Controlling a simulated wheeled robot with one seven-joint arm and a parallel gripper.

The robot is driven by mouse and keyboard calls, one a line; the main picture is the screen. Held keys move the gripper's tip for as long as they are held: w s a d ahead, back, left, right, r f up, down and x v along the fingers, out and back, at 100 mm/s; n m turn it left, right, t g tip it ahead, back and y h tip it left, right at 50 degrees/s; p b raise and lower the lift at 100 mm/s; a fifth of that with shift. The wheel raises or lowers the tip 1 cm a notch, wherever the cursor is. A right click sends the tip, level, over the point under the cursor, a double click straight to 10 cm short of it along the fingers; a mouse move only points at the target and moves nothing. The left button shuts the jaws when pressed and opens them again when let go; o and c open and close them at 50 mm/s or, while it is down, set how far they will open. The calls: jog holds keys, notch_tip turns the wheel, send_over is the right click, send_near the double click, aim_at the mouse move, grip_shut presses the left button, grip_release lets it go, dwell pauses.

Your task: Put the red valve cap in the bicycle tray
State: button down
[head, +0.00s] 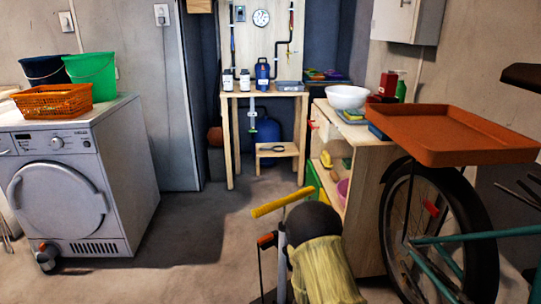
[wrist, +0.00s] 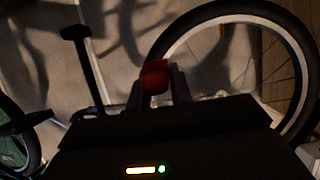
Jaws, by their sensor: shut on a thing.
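My gripper (wrist: 157,85) shows in the wrist view with its two dark fingers shut on a small red thing. This looks like the red valve cap (wrist: 154,82), held between the fingertips; the dim light hides its exact shape. A bicycle wheel (wrist: 205,22) lies beyond the fingers in that view. In the head view the bicycle tray (head: 450,133), orange and shallow with a raised rim, is above the bicycle wheel (head: 482,225) at the right. The visible part of its inside is empty. I cannot make out my gripper in the head view.
A wooden shelf unit (head: 368,152) with a white bowl (head: 347,96) stands behind the tray. A yellow-handled pump-like thing (head: 283,204) stands front centre. A small red piece (head: 431,208) shows by the wheel.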

jog(key=shift+s+d, duration=0.1)
jog(key=w+a+f+n+t+y+p, duration=0.1)
jog(key=w+a+n+t+y+p, duration=0.15)
jog(key=w+n+t+y, duration=0.6)
jog(key=w+a+f+n+t+y+p, duration=0.1)
jog(key=w+a+n+t+y, duration=0.15)
jog(key=a+n, duration=0.2)
jog(key=w+a+f+n+t+y, duration=0.1)
jog(key=a+f+n+y, duration=0.1)
jog(key=a+n+y, duration=0.3)
jog(key=s+r+h+p, duration=0.1)
jog(key=s+r+p, duration=0.1)
jog(key=r+p, duration=1.7)
jog(key=s+a+r+h+p, duration=0.1)
jog(key=s+r+p, duration=0.1)
jog(key=r+p, duration=1.7)
notch_tip(320, 180, up, 3)
jog(key=shift+s+f+m+t, duration=0.15)
jog(key=shift+s+m+t, duration=0.15)
jog(key=shift+s+m, duration=0.1)
jog(key=s+f, duration=0.4)
jog(key=f, duration=0.1)
jog(key=shift+f, duration=0.25)
